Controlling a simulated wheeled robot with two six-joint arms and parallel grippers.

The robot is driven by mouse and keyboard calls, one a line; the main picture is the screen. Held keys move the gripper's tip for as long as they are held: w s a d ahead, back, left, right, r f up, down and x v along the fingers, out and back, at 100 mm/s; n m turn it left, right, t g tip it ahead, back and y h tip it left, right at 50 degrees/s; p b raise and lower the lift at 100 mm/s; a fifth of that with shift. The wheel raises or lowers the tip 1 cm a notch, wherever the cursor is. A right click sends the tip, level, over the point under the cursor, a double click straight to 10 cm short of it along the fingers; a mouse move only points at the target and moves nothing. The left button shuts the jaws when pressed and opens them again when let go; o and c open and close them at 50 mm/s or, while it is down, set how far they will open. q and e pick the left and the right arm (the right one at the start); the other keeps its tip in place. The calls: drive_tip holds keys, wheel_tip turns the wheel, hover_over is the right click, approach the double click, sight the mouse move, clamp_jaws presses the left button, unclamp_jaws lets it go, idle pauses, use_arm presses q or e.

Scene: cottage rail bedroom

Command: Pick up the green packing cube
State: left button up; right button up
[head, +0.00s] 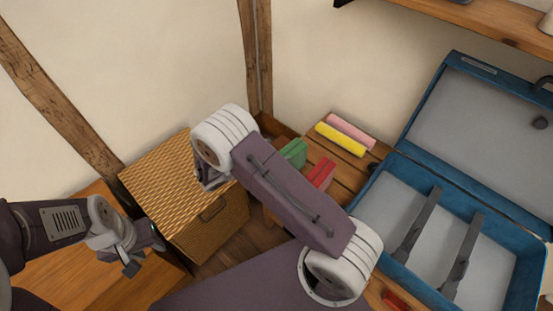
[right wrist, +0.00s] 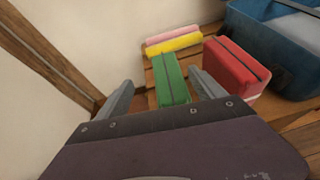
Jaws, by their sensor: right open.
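The green packing cube (head: 294,152) lies on a wooden slatted surface, partly hidden behind my right arm in the head view. In the right wrist view the green packing cube (right wrist: 171,80) shows between and beyond the two fingers of my right gripper (right wrist: 160,92). That gripper is open, and I see no clear contact with the cube. In the head view my right arm hides most of its own gripper. My left gripper (head: 138,258) hangs at the left, away from the cube; its fingers are too small to read.
A red packing cube (right wrist: 234,68) stands close right of the green one. Yellow (head: 341,139) and pink (head: 351,127) rolls lie behind. An open blue suitcase (head: 440,225) is at the right. A wicker box (head: 165,185) stands left. A shelf (head: 480,22) juts out above.

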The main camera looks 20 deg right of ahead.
sight(289, 154)
drive_tip(key=shift+n, duration=0.3)
drive_tip(key=f, duration=0.1)
drive_tip(key=f+b, duration=0.1)
drive_tip(key=d+f+b, duration=0.1)
drive_tip(key=f, duration=0.1)
drive_tip(key=shift+s, duration=0.25)
drive_tip(key=shift+w+d+f, duration=0.1)
drive_tip(key=shift+d, duration=0.3)
drive_tip(key=shift+d+f, duration=0.15)
drive_tip(key=shift+d, duration=0.2)
drive_tip(key=b+x, duration=0.1)
drive_tip(key=x, duration=0.3)
drive_tip(key=shift+d+b, duration=0.3)
drive_tip(key=shift+b, duration=0.1)
use_arm(q)
drive_tip(key=f, duration=0.4)
drive_tip(key=shift+s+a+f, duration=0.2)
drive_tip(key=shift+s+f, duration=0.2)
use_arm(e)
clamp_jaws()
